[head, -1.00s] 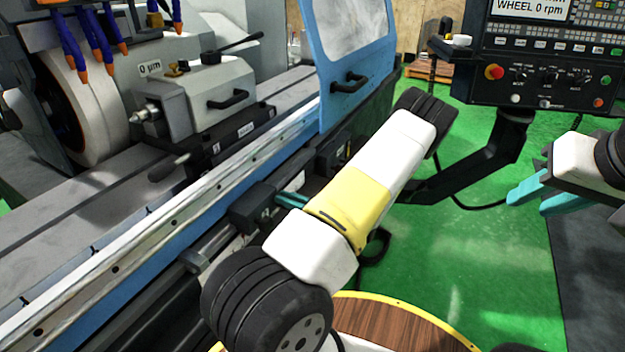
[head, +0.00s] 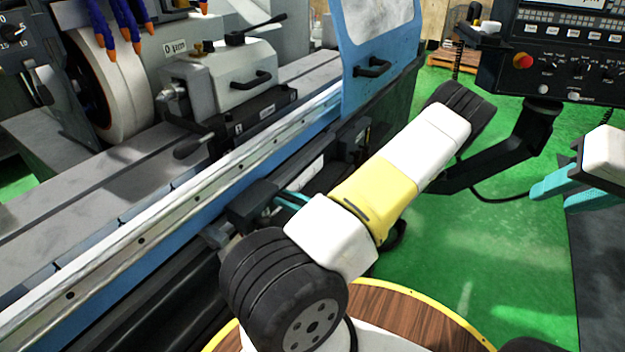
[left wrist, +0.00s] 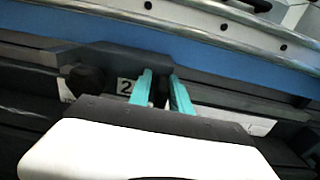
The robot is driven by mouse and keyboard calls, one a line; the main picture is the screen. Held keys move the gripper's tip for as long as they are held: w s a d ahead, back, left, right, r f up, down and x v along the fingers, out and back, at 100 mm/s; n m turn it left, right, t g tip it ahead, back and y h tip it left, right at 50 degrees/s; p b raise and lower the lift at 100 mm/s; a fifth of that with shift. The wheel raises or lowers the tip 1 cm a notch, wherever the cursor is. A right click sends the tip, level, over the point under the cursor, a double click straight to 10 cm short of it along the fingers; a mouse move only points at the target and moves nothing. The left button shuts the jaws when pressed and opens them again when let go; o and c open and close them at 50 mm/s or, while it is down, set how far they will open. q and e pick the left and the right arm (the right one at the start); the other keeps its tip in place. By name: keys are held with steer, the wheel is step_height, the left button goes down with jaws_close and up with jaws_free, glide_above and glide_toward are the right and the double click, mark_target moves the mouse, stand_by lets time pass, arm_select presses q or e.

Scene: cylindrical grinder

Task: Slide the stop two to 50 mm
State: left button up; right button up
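Stop two is a dark block (head: 252,204) on the rail along the front of the grinder, in the middle of the head view. It also shows in the left wrist view (left wrist: 115,61), above a white label "2" (left wrist: 124,87). My left gripper (head: 288,197) reaches it from the right. Its teal fingers (left wrist: 162,88) straddle a small part of the stop and look shut on it; the contact is partly hidden. The millimetre scale cannot be read. My right gripper (head: 550,193) is open and empty at the right edge.
The blue-framed door (head: 377,50) with a black handle stands beyond the stop. A grey fitting (head: 214,234) lies lower left along the rail. The control panel (head: 560,60) hangs at upper right. Green floor (head: 480,250) is clear between machine and panel.

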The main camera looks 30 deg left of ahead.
arm_select(q)
steer(key=shift+o, duration=1.4)
steer(key=shift+s, duration=0.15)
steer(key=shift+d, duration=0.1)
steer(key=d, duration=0.7)
steer(key=shift+s+d, duration=0.2)
steer(key=shift+d, duration=0.05)
